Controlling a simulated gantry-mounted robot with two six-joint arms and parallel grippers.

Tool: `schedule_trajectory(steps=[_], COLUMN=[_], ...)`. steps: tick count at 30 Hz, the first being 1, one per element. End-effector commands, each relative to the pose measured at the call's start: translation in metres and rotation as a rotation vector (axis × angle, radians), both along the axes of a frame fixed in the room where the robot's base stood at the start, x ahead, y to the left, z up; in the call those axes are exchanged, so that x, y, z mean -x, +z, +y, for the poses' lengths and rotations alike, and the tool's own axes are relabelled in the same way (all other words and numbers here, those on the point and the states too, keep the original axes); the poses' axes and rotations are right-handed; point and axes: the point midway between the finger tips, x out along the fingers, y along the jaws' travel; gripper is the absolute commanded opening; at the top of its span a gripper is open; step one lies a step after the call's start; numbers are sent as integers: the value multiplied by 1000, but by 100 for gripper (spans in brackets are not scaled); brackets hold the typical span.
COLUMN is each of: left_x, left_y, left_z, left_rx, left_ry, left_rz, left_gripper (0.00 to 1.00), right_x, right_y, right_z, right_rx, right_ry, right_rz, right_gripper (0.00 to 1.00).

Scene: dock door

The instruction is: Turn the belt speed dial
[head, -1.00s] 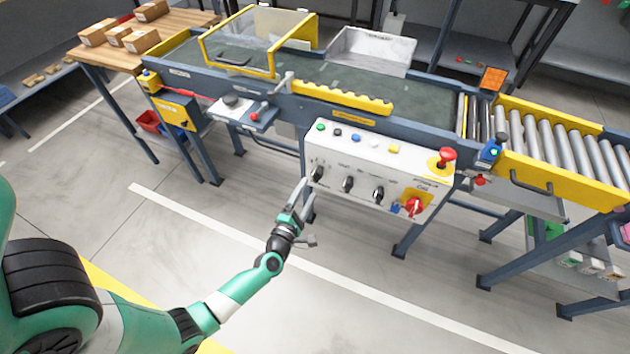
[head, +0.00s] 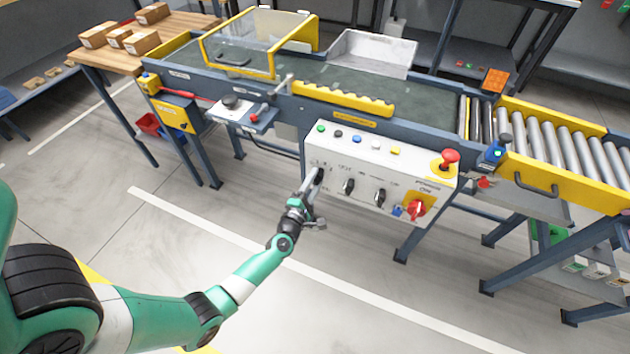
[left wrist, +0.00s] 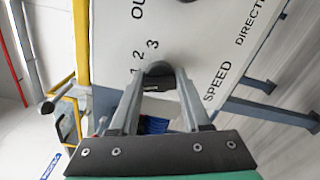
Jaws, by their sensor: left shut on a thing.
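The belt speed dial (head: 318,175) is the leftmost black knob on the front of the white control panel (head: 375,163). In the left wrist view the dial (left wrist: 157,78) sits beside the printed word SPEED and the numbers 1, 2 and 3. My left gripper (head: 313,182) reaches the panel from the lower left. Its two fingers are shut on the dial, one on each side, and hide part of it; in the left wrist view the gripper (left wrist: 158,84) covers the dial's edges. The dial's pointer setting cannot be read. My right gripper is not in view.
Two more black knobs (head: 348,186) and a red power switch (head: 415,208) are to the right on the panel. A red mushroom button (head: 449,158) is at its upper right. The conveyor belt (head: 300,75) runs behind. The floor in front is clear.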

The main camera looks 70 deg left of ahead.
Motion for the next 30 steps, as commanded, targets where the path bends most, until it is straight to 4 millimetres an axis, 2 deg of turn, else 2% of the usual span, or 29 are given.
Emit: schedule_trajectory(steps=[2,14,30], left_x=[0,0,0], left_y=[0,1,1], left_z=[0,0,0], left_rx=[0,-44,-331], left_ry=[0,0,-2], left_rz=[0,40,302], left_gripper=[0,0,0], right_x=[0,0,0], right_y=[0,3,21], right_z=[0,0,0], right_rx=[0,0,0], right_ry=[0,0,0], right_rz=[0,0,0], right_gripper=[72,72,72])
